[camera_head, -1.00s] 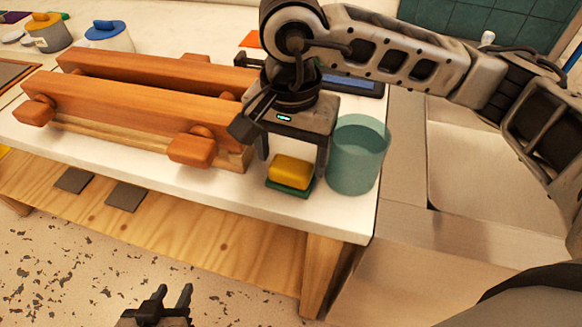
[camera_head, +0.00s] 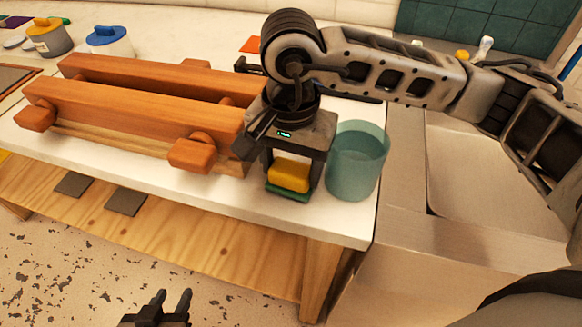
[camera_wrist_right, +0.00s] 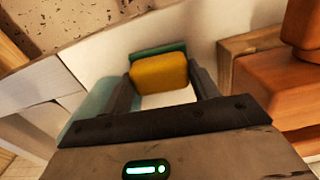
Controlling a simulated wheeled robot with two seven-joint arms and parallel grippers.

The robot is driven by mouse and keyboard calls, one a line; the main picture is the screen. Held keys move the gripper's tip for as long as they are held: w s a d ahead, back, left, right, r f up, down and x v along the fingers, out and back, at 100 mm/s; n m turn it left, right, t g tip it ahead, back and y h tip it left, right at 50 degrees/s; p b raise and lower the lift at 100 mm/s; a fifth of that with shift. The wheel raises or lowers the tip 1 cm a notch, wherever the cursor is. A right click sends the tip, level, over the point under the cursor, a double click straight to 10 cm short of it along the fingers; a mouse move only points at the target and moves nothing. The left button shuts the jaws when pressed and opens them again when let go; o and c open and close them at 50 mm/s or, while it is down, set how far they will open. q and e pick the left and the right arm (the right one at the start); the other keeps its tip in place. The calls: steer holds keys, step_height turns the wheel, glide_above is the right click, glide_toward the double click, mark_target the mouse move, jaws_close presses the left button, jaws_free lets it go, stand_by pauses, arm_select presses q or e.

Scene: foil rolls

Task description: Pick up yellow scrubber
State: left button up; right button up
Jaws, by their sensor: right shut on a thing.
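The yellow scrubber (camera_head: 289,174) is a small yellow block near the front edge of the white counter. A green pad (camera_head: 288,194) lies directly under it. My right gripper (camera_head: 291,178) points down over it, with one finger on each side. In the right wrist view the yellow scrubber (camera_wrist_right: 160,73) sits between the two fingertips (camera_wrist_right: 160,82), and the green pad (camera_wrist_right: 158,48) shows along its far edge. The right gripper is shut on the yellow scrubber. My left gripper (camera_head: 171,303) is low at the bottom of the head view, fingers apart and empty, away from the counter.
A teal translucent cup (camera_head: 357,160) stands close to the right of my right gripper. A wooden rack (camera_head: 140,105) is just to its left. A metal sink (camera_head: 475,185) lies to the right. Canisters (camera_head: 108,40) stand at the back left.

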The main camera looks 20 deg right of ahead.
step_height(320, 180, up, 2)
steer(key=shift+w+r+b, duration=0.1)
steer(key=shift+b, duration=0.3)
steer(key=s+a+r+b, duration=0.1)
steer(key=s+a+r, duration=0.1)
steer(key=s+r, duration=0.8)
steer(key=s, duration=0.4)
steer(key=shift+r, duration=0.15)
steer(key=shift+o, duration=0.4)
